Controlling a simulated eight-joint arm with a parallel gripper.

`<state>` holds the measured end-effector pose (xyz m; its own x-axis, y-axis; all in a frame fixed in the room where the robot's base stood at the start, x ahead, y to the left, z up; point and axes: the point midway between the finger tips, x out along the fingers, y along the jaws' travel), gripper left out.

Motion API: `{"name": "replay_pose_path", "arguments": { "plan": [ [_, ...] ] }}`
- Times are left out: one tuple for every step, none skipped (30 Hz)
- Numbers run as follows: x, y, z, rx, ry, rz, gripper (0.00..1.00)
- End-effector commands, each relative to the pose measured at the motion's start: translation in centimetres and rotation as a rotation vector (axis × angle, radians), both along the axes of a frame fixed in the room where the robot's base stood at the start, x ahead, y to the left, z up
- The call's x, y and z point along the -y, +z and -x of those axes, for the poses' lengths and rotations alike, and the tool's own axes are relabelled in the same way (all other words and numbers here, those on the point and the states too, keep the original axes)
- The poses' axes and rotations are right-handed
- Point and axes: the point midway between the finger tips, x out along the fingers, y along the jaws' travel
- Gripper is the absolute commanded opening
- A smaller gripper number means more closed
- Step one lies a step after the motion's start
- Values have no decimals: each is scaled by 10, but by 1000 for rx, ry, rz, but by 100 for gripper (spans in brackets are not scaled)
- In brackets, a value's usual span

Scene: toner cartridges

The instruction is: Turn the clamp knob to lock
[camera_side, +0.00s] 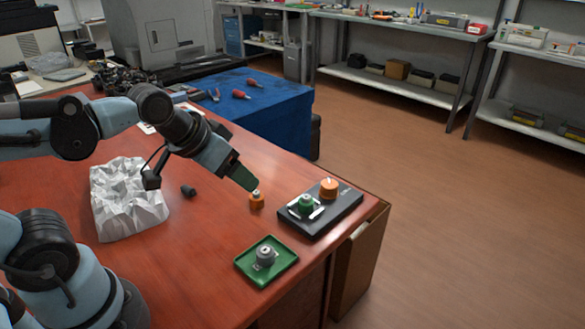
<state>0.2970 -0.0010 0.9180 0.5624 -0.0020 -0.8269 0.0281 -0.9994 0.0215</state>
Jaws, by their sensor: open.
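A black clamp base (322,218) lies near the right corner of the red-brown table. An orange knob (329,187) stands at its back, with a white mark on top. A green, knob-like piece (306,204) with a grey top sits on the base in front of the orange knob. My gripper (248,184) reaches down from the left, left of the base and apart from the orange knob. It is open, though its finger gap is hard to see from this side. A small orange piece (257,201) with a light top stands on the table just below the fingertips.
A green tray (249,271) holding a grey round part (265,256) lies at the table's front edge. Crumpled silver sheet (128,202) and a small dark piece (188,191) lie to the left. A blue-covered bench (258,105) with red-handled tools stands behind.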

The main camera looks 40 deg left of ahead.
Motion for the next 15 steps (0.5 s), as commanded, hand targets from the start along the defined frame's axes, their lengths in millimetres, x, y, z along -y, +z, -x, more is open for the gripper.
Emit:
{"name": "replay_pose_path", "arguments": {
  "plan": [
    [1, 8, -8, -17, 17, 14, 69],
    [2, 12, -13, -29, 33, 25, 69],
    [3, 18, -20, -48, 55, 40, 69],
    [4, 23, -26, -63, 73, 52, 69],
    [5, 27, -32, -80, 92, 65, 69],
    [6, 33, -41, -101, 119, 81, 69],
    [7, 37, -48, -117, 140, 93, 69],
    [8, 40, -54, -134, 160, 105, 69],
    [9, 44, -63, -155, 187, 119, 69],
    [10, 47, -70, -171, 209, 130, 69],
    [12, 50, -76, -187, 229, 139, 69],
    [13, 52, -85, -208, 257, 152, 69],
    [14, 54, -92, -224, 278, 161, 69],
    [16, 55, -99, -240, 300, 170, 69],
    [17, 57, -108, -260, 329, 180, 69]
  ]
}}
